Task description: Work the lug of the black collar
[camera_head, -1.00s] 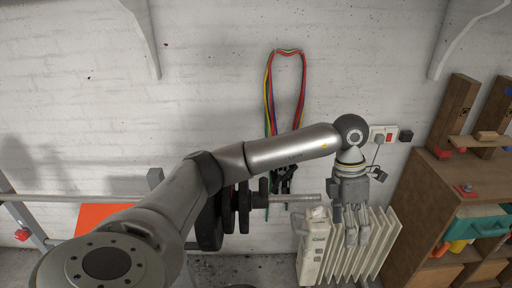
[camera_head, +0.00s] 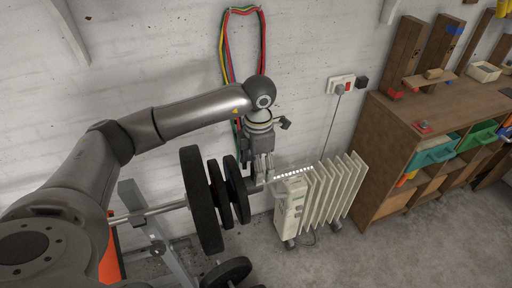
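A barbell lies across the left and middle, with several black weight plates (camera_head: 203,200) on its sleeve. The black collar (camera_head: 249,185) sits on the sleeve just right of the smallest plate. It is small and partly hidden by my fingers, and I cannot make out its lug clearly. My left gripper (camera_head: 263,178) points down at the sleeve, right at the collar's right side. Whether its fingers touch the collar or stand apart from it, and how wide they are, I cannot tell. My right gripper is not in view.
A white oil heater (camera_head: 318,197) stands on the floor close right of the bar end. Resistance bands (camera_head: 226,55) hang on the wall behind my gripper. A wooden shelf unit (camera_head: 385,145) stands at right. A loose plate (camera_head: 227,272) lies low in front.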

